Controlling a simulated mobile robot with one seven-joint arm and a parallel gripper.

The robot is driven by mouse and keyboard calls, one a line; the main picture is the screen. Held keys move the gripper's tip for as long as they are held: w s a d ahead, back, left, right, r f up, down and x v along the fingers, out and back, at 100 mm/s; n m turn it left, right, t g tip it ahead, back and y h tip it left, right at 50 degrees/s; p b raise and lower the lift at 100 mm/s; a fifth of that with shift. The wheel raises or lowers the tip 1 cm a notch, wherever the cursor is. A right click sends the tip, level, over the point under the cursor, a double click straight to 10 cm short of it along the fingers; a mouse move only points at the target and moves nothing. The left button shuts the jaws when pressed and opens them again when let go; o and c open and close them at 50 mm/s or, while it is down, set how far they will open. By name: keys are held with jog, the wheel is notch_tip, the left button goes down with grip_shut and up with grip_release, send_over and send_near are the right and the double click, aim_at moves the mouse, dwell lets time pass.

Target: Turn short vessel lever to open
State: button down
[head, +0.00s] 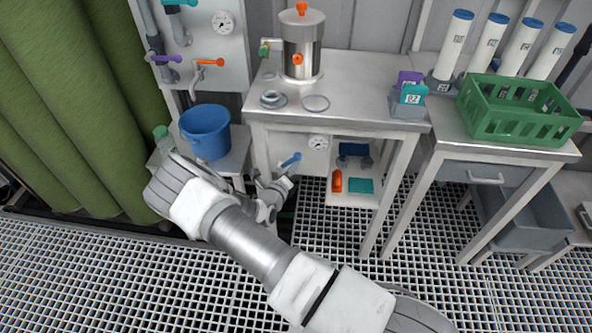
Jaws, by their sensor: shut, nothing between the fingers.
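A short steel vessel (302,45) with an orange top knob and an orange front knob stands upright on the steel table. A green-handled fitting (264,49) sticks out from its left side. A blue lever (290,160) shows below the table top, beside a gauge; it slants up to the right. Which of these handles is the task's lever, I cannot tell for sure. My gripper (277,186) is low, just below the blue lever and in front of the table's left side. It is shut and empty. Whether it touches the blue lever is unclear, and its fingertips are small and partly hidden.
A blue bucket (206,131) stands left of my gripper. A wall panel (203,45) carries purple, orange and teal levers. A green crate (520,109) and several white tubes stand at the right. The grating floor (330,235) is clear in front.

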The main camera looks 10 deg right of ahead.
jog(key=n, duration=0.1)
jog(key=a+r+n+h, duration=0.1)
jog(key=n, duration=0.1)
jog(key=a+n+h, duration=0.1)
jog(key=shift+w+a+r+t+b, duration=0.1)
jog(key=shift+w+r+t+b, duration=0.3)
jog(key=shift+w+a+r, duration=0.15)
jog(key=shift+a+r, duration=0.05)
jog(key=shift+a, duration=0.35)
dwell(0.3)
